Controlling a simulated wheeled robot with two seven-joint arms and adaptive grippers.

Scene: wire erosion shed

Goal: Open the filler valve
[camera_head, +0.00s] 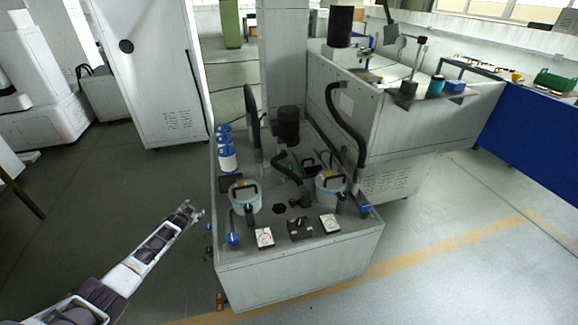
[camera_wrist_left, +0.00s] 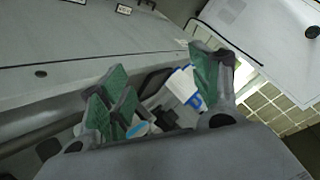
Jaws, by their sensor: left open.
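My left gripper (camera_head: 192,211) is in the air just left of the grey machine cabinet (camera_head: 300,268), its fingers toward the cabinet's left side. In the left wrist view the green-padded fingers (camera_wrist_left: 165,75) are spread apart with nothing gripped; a white and blue object shows beyond them. No valve is labelled as the filler valve, and I cannot tell which one it is. Small blue valve-like fittings (camera_head: 208,228) stick out of the cabinet's left side. An orange-brown fitting (camera_head: 220,299) sits low on that side. Blue-handled parts stand at the front left (camera_head: 233,239) and right (camera_head: 366,209) of the top.
Two lidded filter canisters (camera_head: 245,197), black hoses (camera_head: 345,125), a dark motor (camera_head: 286,125) and gauges (camera_head: 264,238) crowd the cabinet top. Blue and white bottles (camera_head: 227,158) stand at its left edge. Floor left of the cabinet is clear.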

